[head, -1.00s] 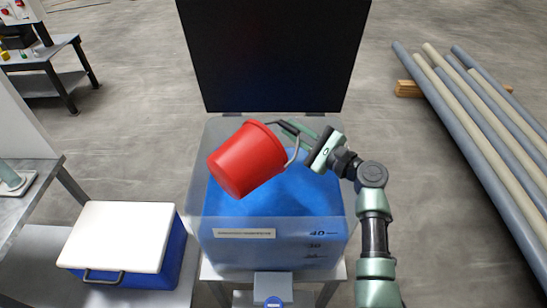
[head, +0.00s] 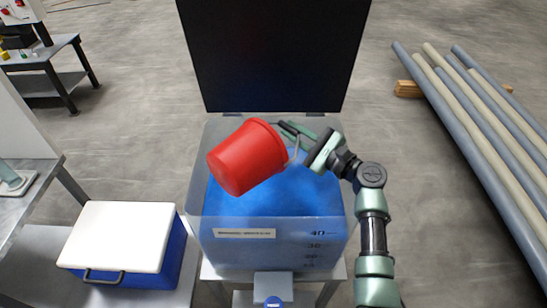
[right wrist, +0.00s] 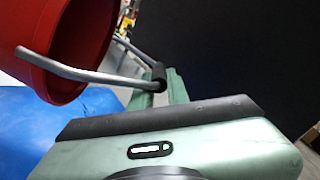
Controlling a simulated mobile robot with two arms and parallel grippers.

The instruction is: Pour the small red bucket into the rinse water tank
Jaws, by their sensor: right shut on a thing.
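The small red bucket (head: 244,158) hangs tilted above the rinse water tank (head: 222,250), a translucent box with blue water (head: 275,192). In the head view its base points to the lower left and its rim to the upper right. My right gripper (head: 303,138) is shut on the bucket's grey wire handle, to the right of the bucket. The right wrist view shows the bucket's red wall and rim (right wrist: 75,40) and the handle (right wrist: 85,73). Whether anything is inside the bucket is hidden. My left gripper is not in view.
A black raised lid (head: 273,55) stands behind the tank. A blue cooler with a white top (head: 120,237) is on a low shelf at the left.

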